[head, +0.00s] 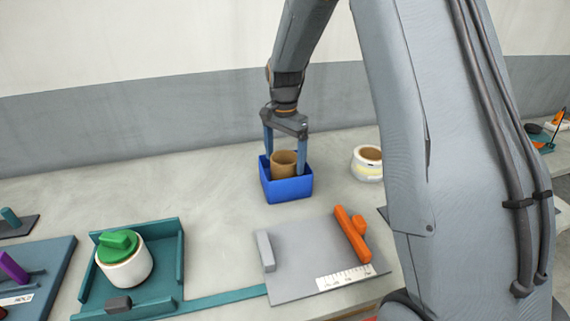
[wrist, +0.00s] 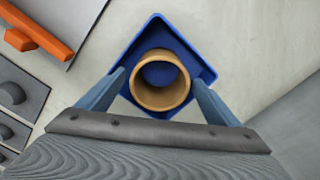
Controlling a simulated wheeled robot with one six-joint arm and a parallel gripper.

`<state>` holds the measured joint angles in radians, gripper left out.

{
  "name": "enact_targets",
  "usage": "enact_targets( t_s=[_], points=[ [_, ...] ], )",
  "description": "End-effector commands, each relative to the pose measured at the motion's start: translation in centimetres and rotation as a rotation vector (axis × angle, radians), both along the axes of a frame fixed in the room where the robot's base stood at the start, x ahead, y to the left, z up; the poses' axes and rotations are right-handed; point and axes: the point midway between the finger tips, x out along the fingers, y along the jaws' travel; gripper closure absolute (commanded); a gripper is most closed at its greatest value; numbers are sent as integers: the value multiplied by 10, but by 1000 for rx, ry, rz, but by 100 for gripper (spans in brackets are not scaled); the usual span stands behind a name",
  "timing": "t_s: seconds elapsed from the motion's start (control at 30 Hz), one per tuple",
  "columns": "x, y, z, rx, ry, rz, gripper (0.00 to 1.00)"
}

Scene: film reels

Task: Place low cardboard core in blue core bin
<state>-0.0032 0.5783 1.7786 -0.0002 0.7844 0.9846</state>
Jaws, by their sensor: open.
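The low cardboard core (head: 284,162) is a short brown tube standing inside the blue core bin (head: 289,189). In the wrist view the core (wrist: 160,98) shows end-on, with the blue floor visible through its hole, inside the bin (wrist: 143,37). My gripper (head: 285,170) reaches down into the bin with its two blue-grey fingers on either side of the core. In the wrist view the fingers (wrist: 160,88) stand apart from the core with gaps on both sides. The gripper is open. The core's lower part is hidden by the bin's front wall in the head view.
A white roll with a cardboard core (head: 367,163) stands right of the bin. A grey plate (head: 310,280) with an orange bar (head: 352,234) lies in front. A teal tray (head: 176,260) holding a white roll with a green knob (head: 123,259) is at left. Bare table surrounds the bin's left side.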

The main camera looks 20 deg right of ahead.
Motion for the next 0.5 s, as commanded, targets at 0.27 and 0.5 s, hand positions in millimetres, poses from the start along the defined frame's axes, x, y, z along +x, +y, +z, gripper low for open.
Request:
enact_targets(
  t_s=[0.27,0.5],
  points=[
    [2,0,57,0,-5,0,14],
    [1,0,91,0,-2,0,14]
  ],
)
